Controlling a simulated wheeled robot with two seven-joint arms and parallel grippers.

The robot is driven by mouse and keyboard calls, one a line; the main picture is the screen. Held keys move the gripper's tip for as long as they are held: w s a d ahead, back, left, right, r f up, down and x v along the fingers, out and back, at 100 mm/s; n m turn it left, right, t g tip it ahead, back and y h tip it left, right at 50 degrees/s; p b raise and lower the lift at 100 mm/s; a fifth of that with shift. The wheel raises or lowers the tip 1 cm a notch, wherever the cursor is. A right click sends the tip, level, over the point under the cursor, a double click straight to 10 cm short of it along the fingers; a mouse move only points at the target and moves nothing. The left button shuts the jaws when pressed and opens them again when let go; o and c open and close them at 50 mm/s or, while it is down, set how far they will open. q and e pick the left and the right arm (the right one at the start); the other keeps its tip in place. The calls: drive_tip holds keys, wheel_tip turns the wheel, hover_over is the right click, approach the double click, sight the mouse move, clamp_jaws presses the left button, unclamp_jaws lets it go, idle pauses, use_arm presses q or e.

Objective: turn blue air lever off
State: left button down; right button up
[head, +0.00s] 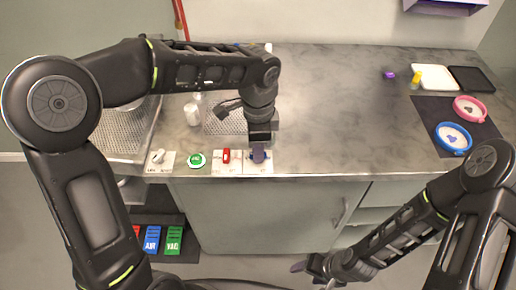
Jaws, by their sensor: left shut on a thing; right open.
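The blue air lever (267,156) is on a white plate (258,169) at the front edge of the grey counter. My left gripper (259,153) points down over it and is shut on it. The jaws hide most of the lever, so its exact angle cannot be told. My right gripper (303,268) is low in front of the cabinet, well apart from the lever, open and empty.
Left of the lever stand a red lever (226,155), a green round button (196,160) and a white knob (158,156). Blue AIR (153,239) and green VAC (174,240) pedals lie below. The counter's middle is clear.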

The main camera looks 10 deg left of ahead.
use_arm(q)
drive_tip(key=n+b, duration=0.1)
drive_tip(key=n, duration=0.3)
drive_tip(key=n+b, duration=0.1)
drive_tip(key=n, duration=0.3)
drive_tip(key=shift+n, duration=0.4)
drive_tip(key=n+b, duration=0.1)
drive_tip(key=n, duration=0.3)
drive_tip(key=shift+n, duration=2.2)
drive_tip(key=c, duration=1.4)
unclamp_jaws()
drive_tip(key=shift+o, duration=0.2)
